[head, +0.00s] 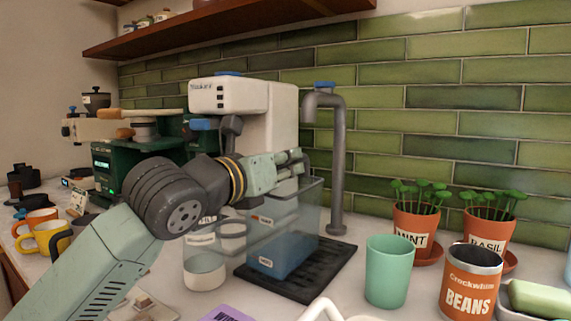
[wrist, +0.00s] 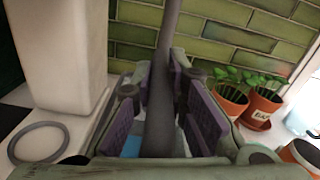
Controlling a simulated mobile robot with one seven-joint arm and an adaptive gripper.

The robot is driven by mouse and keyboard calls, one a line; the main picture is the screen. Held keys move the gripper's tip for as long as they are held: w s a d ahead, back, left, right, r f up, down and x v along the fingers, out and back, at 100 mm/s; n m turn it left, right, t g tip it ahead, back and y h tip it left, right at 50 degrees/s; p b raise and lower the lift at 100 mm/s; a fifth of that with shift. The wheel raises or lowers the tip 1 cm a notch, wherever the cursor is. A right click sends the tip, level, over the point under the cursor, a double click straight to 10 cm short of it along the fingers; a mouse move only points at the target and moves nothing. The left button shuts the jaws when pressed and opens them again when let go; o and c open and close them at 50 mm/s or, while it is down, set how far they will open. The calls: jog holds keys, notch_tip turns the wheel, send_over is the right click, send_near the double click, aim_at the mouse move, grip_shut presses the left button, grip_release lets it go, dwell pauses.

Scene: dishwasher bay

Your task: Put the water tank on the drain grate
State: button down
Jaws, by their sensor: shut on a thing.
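The water tank (head: 285,240) is a clear box with blue water in its lower part, in the head view. It appears upright over the black drain grate (head: 335,262), and I cannot tell whether its base touches the grate. My gripper (head: 292,165) is at the tank's top and shut on it. In the wrist view my gripper (wrist: 165,105) shows its purple pads on either side of a dark upright bar, with a little blue below. The exact grip on the tank is hidden.
A grey tap (head: 338,170) stands behind the grate. A white machine (head: 240,100) is behind my arm. To the right are a green cup (head: 388,270), a beans can (head: 470,283) and potted mint (head: 415,225) and basil (head: 487,233). Mugs (head: 45,238) stand at left.

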jog(key=c, duration=1.5)
grip_release()
jog(key=shift+f, duration=0.1)
jog(key=v, duration=1.2)
